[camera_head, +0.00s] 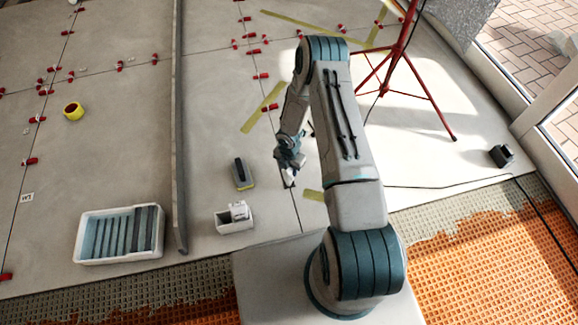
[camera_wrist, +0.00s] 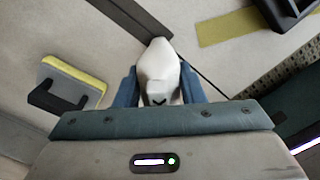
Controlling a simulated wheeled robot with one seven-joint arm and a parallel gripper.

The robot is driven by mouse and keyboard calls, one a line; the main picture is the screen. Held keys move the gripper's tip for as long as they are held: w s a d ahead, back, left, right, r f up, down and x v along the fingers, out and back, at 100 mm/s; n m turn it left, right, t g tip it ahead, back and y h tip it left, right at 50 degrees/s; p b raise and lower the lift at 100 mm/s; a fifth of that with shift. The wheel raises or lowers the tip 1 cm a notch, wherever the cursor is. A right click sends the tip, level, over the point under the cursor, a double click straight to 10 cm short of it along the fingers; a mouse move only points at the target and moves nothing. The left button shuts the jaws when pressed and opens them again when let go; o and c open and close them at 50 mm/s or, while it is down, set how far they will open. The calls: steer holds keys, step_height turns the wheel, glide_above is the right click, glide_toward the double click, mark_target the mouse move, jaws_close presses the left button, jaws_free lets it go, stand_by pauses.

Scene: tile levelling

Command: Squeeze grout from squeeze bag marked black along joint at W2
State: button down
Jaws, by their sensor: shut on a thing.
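My gripper (camera_head: 289,164) is low over the grey tiles, in front of the thin dark joint (camera_head: 297,212) that runs from the back to the front tile edge. In the wrist view my gripper (camera_wrist: 158,78) has its blue fingers shut on a white squeeze bag (camera_wrist: 158,60), which also shows in the head view (camera_head: 290,178). A dark mark shows on the bag, but I cannot read it. The bag's end is close to the joint (camera_wrist: 204,78); I cannot tell if it touches. I cannot read a W2 label; one at the left (camera_head: 27,198) looks like W1.
A yellow-edged float (camera_head: 242,174) lies left of my gripper. A red tripod (camera_head: 410,70) stands at the right. Red clips (camera_head: 262,76) sit along joints.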

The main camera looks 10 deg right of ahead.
steer(key=shift+s, duration=1.85)
